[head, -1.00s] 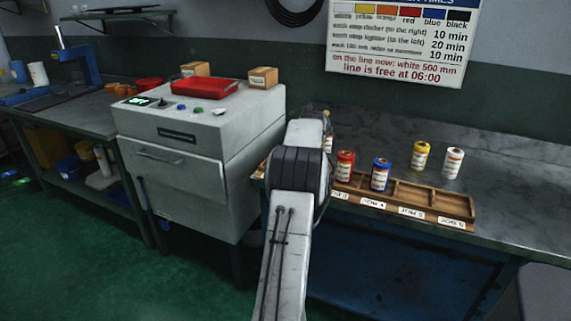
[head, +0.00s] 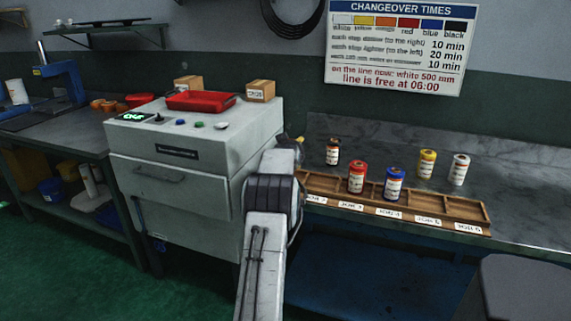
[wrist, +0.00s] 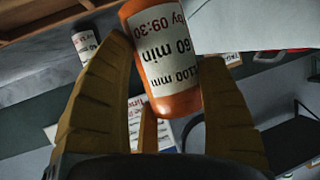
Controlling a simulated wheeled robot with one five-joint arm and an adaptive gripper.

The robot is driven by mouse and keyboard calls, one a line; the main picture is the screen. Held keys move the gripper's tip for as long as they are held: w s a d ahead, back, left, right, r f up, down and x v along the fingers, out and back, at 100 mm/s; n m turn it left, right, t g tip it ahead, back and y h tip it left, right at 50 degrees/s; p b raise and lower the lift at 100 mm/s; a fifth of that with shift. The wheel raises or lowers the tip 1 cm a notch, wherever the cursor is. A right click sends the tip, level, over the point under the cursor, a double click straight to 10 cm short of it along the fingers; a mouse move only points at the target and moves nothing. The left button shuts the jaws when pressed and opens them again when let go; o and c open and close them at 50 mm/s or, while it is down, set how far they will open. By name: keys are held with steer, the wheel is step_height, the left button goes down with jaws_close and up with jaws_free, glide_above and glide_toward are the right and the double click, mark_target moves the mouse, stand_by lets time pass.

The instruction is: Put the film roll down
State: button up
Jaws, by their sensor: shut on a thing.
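In the head view my arm hides the orange roll and most of the gripper, near the left end of the wooden rack (head: 470,212). A red roll (head: 356,178) and a blue roll (head: 394,184) stand in rack slots. A dark roll (head: 333,152), a yellow roll (head: 427,163) and a white roll (head: 459,169) stand on the bench behind the rack.
The grey machine (head: 175,185) with a red tray (head: 201,101) and small boxes on top stands left of my arm. The rack's right slots look empty. The bench (head: 530,215) is clear to the right. A changeover chart (head: 402,45) hangs on the wall.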

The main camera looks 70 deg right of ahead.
step_height(320, 180, down, 3)
steer(key=shift+s+r+b, duration=0.1)
steer(key=shift+b, duration=0.45)
steer(key=shift+f, duration=0.45)
steer(key=shift+f, duration=0.15)
steer(key=o, duration=1.2)
